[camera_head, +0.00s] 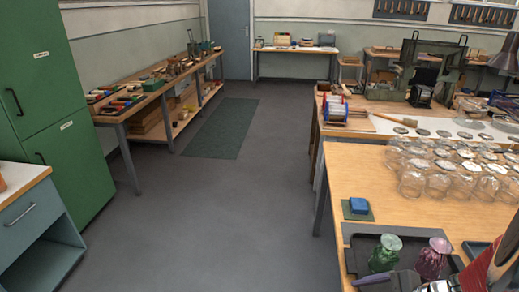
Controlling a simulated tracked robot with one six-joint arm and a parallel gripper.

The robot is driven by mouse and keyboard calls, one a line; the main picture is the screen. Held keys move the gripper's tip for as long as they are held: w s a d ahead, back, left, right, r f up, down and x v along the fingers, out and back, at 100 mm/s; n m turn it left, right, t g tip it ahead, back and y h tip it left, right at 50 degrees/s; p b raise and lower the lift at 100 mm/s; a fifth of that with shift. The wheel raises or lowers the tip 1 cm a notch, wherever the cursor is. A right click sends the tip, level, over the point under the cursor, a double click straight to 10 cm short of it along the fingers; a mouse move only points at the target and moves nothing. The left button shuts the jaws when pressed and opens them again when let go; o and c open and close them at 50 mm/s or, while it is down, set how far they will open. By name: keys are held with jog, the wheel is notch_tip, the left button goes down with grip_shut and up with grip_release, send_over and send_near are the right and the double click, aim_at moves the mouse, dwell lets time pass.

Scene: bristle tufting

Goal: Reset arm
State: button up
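Part of what looks like my own arm, red and light grey, shows at the bottom right corner, cut off by the frame's edge. It is over the front of the wooden table (395,205). A green glass vessel (384,254) and a purple glass vessel (433,258) stand on a dark tray (362,242) close to this arm part. The arm hides some of the tray's right side.
Several clear glass jars (412,183) crowd the table's right side. A blue block (359,205) sits on a small green mat. Workbenches stand behind and along the left wall (135,107). A green cabinet (75,165) is at left.

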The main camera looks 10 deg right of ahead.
jog(key=a+r+n+h, duration=0.6)
jog(key=a+r+n, duration=0.9)
jog(key=r+n, duration=0.4)
jog(key=shift+a+n, duration=0.4)
jog(key=shift+f, duration=0.1)
dwell(0.5)
